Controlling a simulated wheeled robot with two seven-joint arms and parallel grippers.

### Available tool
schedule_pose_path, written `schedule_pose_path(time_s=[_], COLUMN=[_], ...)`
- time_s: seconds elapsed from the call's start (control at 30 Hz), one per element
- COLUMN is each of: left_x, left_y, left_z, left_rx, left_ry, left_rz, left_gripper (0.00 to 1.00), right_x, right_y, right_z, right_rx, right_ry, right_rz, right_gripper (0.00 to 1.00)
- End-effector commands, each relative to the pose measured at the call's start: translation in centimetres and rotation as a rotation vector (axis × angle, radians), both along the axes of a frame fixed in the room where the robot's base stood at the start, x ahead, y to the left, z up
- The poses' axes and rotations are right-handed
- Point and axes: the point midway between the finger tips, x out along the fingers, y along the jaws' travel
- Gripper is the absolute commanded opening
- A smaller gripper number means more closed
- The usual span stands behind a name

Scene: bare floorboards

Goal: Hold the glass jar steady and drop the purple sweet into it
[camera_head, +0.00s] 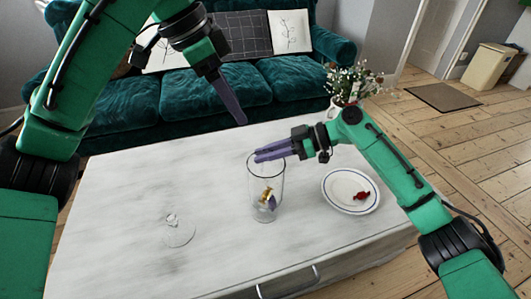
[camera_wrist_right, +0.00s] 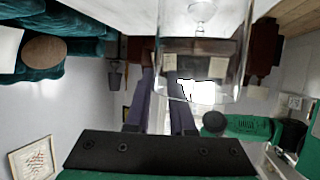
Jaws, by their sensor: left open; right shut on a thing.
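The clear glass jar (camera_head: 279,180) stands upright on the white table. Inside, near its bottom, lie a gold sweet (camera_head: 266,192) and a small bluish-purple piece (camera_head: 271,203), which looks like the purple sweet. My right gripper (camera_head: 256,157) is at the jar's rim, shut on its wall. In the right wrist view the jar (camera_wrist_right: 236,60) shows at the top, with the right gripper's fingers (camera_wrist_right: 165,78) at its wall. My left gripper (camera_head: 241,121) is open and points down, above and behind the jar. I see nothing held in it.
A white plate (camera_head: 335,200) with a red sweet (camera_head: 361,196) is right of the jar. A glass lid with a knob (camera_head: 178,236) lies to its left. A vase of flowers (camera_head: 343,102) stands at the back right. A teal sofa (camera_head: 190,105) is behind the table (camera_head: 110,220).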

Motion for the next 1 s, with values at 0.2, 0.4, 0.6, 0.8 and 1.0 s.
schedule_pose_path(time_s=[0.2, 0.4, 0.6, 0.8, 1.0], left_x=[0.0, 0.0, 0.0, 0.0, 0.0], left_y=[0.0, 0.0, 0.0, 0.0, 0.0], left_z=[-0.1, -0.1, -0.1, -0.1, -0.1], left_rx=[0.0, 0.0, 0.0, 0.0, 0.0], left_ry=[0.0, 0.0, 0.0, 0.0, 0.0], left_rz=[0.0, 0.0, 0.0, 0.0, 0.0], left_gripper=[0.73, 0.73, 0.73, 0.73, 0.73], right_x=[-0.1, -0.1, 0.0, 0.0, 0.0], right_y=[0.0, -0.1, -2.4, -7.5, -10.7], right_z=[-0.4, -0.3, 0.7, 2.8, 4.2], right_rx=[-0.005, -0.004, -0.003, -0.004, -0.003], right_ry=[0.007, 0.004, 0.003, 0.004, 0.004], right_rz=[0.003, 0.002, -0.002, -0.003, 0.001], right_gripper=[0.57, 0.57, 0.57, 0.57, 0.57])
